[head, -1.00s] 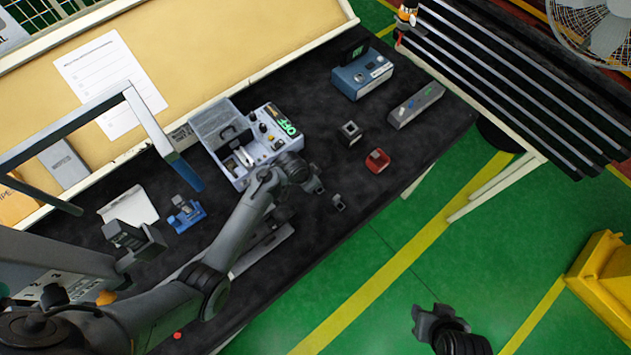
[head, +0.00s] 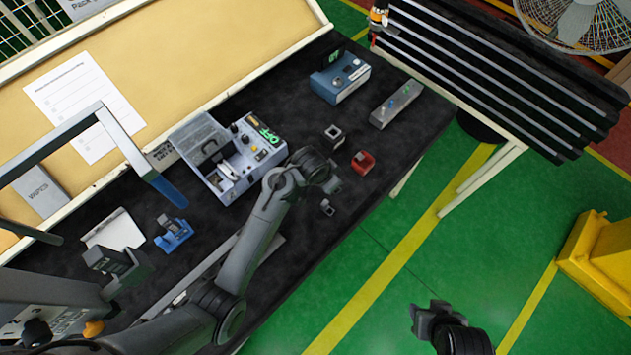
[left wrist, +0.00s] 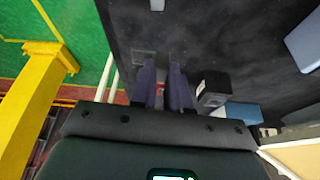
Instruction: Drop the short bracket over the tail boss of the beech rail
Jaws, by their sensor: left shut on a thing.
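My left gripper (head: 334,185) hangs over the dark table in the head view; in the left wrist view its two fingers (left wrist: 161,66) are close together. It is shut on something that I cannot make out. A small grey bracket (head: 328,208) lies just below it in the picture. A red bracket (head: 363,161) and a dark square bracket (head: 333,136) lie farther right and up. A long pale rail (head: 262,253) lies partly hidden under my left arm; I cannot tell its material or bosses. My right gripper (head: 432,318) is over the floor, its jaw gap unclear.
A grey machine with a green display (head: 235,155) stands behind the arm. A blue fixture (head: 174,233) is on the left. The table's front edge borders green floor.

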